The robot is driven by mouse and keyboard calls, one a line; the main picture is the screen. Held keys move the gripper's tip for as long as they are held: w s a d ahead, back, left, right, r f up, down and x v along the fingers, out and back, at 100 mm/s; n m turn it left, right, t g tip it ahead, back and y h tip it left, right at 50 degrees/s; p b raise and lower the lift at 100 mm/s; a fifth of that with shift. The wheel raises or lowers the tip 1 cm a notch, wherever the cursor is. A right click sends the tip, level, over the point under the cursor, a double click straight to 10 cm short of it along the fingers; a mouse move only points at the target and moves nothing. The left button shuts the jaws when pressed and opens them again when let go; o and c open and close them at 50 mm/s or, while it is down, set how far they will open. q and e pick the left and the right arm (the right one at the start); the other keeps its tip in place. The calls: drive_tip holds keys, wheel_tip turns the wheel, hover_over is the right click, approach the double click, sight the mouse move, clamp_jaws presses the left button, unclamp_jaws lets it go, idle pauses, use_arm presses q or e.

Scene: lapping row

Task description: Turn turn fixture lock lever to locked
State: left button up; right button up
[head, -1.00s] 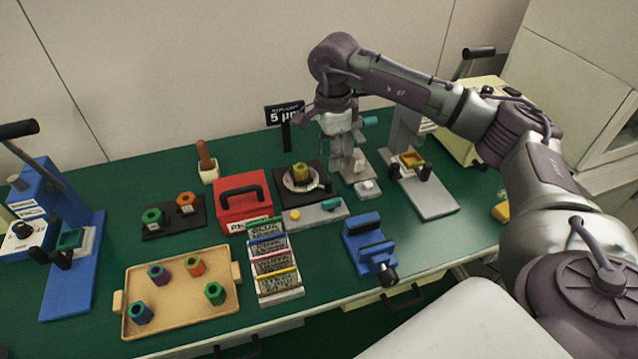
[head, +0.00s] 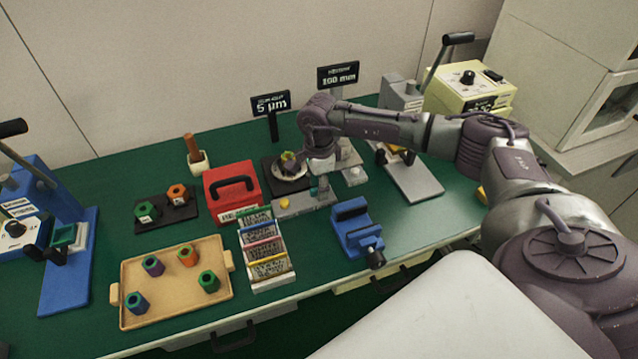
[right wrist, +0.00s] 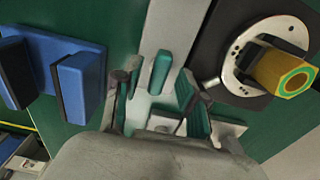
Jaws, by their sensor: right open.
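The turn fixture is a round metal disc (head: 292,175) on a black square base, with a yellow-green hex part (right wrist: 285,75) standing on it. In the right wrist view a short silver stub, perhaps the lock lever (right wrist: 208,82), sticks out from the disc's rim toward my gripper. A grey plate (head: 290,206) in front of it carries a teal block (right wrist: 160,72). My right gripper (head: 319,190) is open and empty, pointing down over this plate; the teal block shows between its fingers in the wrist view. Contact cannot be told. My left gripper is not in view.
A red box (head: 232,204) and a rack of labelled cards (head: 270,275) stand to the left. A blue vise (head: 355,230) is in front. A grey press (head: 415,180) is right, and a tan tray (head: 140,265) holds several hex parts.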

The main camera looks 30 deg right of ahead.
clamp_jaws()
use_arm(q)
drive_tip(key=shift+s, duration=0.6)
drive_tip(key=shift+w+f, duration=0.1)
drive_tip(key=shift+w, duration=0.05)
use_arm(e)
drive_tip(key=shift+m, duration=0.4)
drive_tip(key=m, duration=0.3)
drive_tip(key=shift+b, duration=0.35)
drive_tip(key=m, duration=0.5)
drive_tip(key=shift+b, duration=0.3)
drive_tip(key=m, duration=0.4)
drive_tip(key=shift+m, duration=0.4)
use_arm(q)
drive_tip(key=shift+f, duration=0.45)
use_arm(e)
drive_tip(key=m, duration=0.4)
drive_tip(key=shift+m, duration=0.4)
